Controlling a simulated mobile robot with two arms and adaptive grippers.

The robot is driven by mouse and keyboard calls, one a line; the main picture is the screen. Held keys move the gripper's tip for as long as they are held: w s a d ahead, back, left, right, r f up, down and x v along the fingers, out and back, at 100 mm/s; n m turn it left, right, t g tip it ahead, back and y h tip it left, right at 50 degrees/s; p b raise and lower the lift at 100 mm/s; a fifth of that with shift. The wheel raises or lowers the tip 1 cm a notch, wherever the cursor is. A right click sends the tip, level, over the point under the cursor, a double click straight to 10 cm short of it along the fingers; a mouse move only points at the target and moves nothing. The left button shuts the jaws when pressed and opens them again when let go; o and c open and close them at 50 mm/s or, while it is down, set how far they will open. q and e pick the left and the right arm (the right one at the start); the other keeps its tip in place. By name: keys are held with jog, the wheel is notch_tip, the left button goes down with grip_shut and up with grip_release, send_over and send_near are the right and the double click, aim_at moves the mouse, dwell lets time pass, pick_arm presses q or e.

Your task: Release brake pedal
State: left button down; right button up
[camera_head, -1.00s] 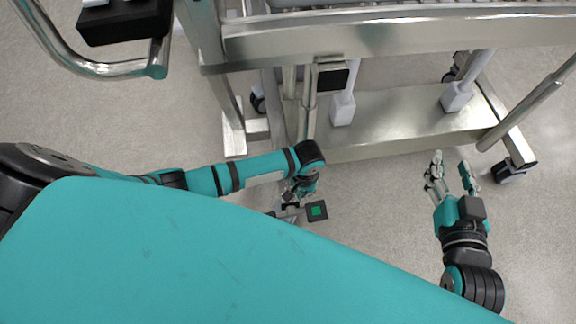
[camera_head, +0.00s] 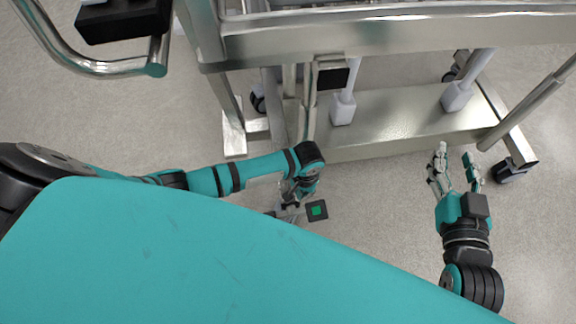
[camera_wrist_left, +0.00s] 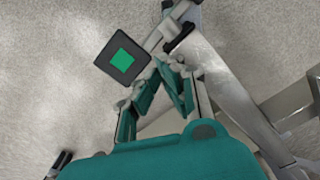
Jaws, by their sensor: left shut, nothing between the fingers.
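The brake pedal (camera_head: 316,210) is a black square pad with a green square on it, low near the floor. It also shows in the left wrist view (camera_wrist_left: 121,58). My left gripper (camera_head: 291,205) is just left of the pad in the head view. In the left wrist view my left gripper (camera_wrist_left: 168,68) is shut and empty, its fingertips close to the pad's right edge. I cannot tell whether they touch it. My right gripper (camera_head: 455,160) is open and empty, in front of the cart's right side.
A metal cart (camera_head: 400,120) with a low shelf, wheels and white posts stands across the top. A curved metal handle (camera_head: 100,68) with a black box is at top left. Bare floor (camera_head: 380,190) lies between my two arms.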

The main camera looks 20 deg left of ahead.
pick_arm(q)
jog(key=shift+f+b, duration=0.55)
jog(key=shift+f, duration=0.55)
pick_arm(e)
jog(key=shift+w+a+r+t+y, duration=0.15)
jog(key=shift+r+t, duration=0.3)
jog(key=shift+r, duration=0.25)
jog(key=shift+a+r+t+y, duration=0.1)
jog(key=shift+r+t+y, duration=0.1)
jog(key=shift+r+t, duration=0.35)
jog(key=shift+w+a+r+t+y, duration=0.15)
jog(key=shift+r+t, duration=0.15)
jog(key=shift+r, duration=0.55)
pick_arm(q)
jog(key=shift+f+b, duration=0.45)
jog(key=shift+f, duration=0.45)
pick_arm(e)
jog(key=shift+s+a+r+t+y, duration=0.15)
jog(key=shift+r+t, duration=0.3)
jog(key=shift+r, duration=0.25)
jog(key=shift+s+r+t+y, duration=0.2)
jog(key=shift+r+t, duration=0.2)
jog(key=shift+r, duration=0.25)
jog(key=shift+s+a+r+t+y, duration=0.15)
jog(key=shift+r+t, duration=0.3)
jog(key=shift+r, duration=0.25)
